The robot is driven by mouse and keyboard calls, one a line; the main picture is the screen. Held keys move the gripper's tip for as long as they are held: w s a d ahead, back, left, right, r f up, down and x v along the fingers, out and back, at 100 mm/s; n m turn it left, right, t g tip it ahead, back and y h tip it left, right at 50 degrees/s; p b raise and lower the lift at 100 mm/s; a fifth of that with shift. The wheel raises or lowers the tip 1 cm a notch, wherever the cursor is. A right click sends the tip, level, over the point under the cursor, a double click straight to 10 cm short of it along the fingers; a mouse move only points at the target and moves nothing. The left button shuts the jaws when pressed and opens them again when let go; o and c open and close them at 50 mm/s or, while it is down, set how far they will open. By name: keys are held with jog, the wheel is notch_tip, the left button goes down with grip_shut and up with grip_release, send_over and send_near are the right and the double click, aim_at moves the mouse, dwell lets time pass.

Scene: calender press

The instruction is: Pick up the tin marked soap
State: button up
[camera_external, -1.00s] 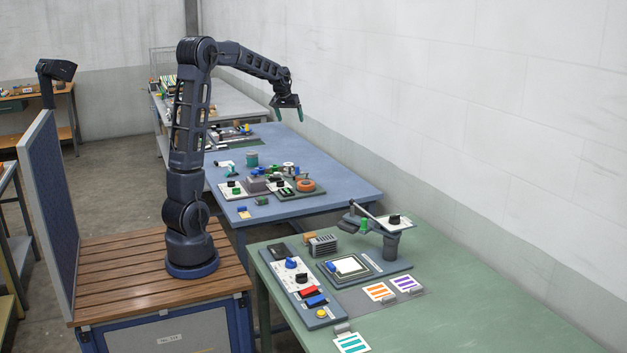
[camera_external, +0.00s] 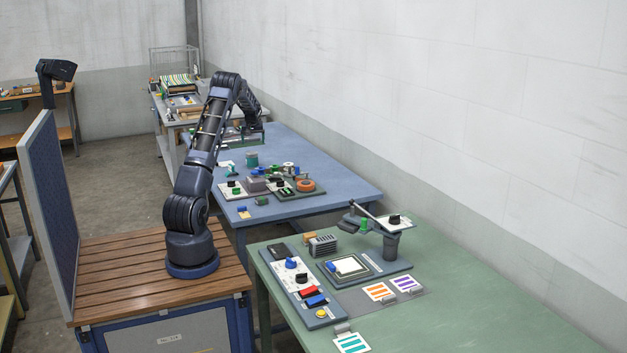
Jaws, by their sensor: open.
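I cannot make out a tin marked soap; no label is readable at this size. A small dark green, tin-like cylinder (camera_external: 252,159) stands upright on the far part of the blue table (camera_external: 335,190), but I cannot tell whether it is marked. My gripper (camera_external: 254,131) is at the far end of the blue table, beyond the green cylinder and apart from it. It points down and is open, with nothing seen in it. My forearm partly hides it and the things around it.
A board with knobs, an orange ring (camera_external: 306,185) and small parts crowds the blue table's middle. The green table (camera_external: 480,320) in front holds a panel and a stand. A grey table with a striped stack (camera_external: 174,79) is at the back. The wall borders the right.

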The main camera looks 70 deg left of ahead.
aim_at(252, 152)
jog(key=shift+s+a+f, duration=0.5)
jog(key=shift+a+f, duration=0.3)
jog(key=shift+a, duration=0.1)
jog(key=shift+a+f, duration=0.15)
jog(key=shift+f, duration=0.1)
jog(key=x, duration=0.4)
jog(key=shift+a+f, duration=0.15)
jog(key=shift+f, duration=0.25)
jog(key=shift+d+x, duration=0.25)
jog(key=shift+x, duration=1.05)
jog(key=shift+d+x, duration=0.2)
jog(key=shift+x, duration=1.1)
jog(key=shift+f, duration=0.2)
jog(key=c, duration=1.2)
jog(key=shift+r, duration=0.15)
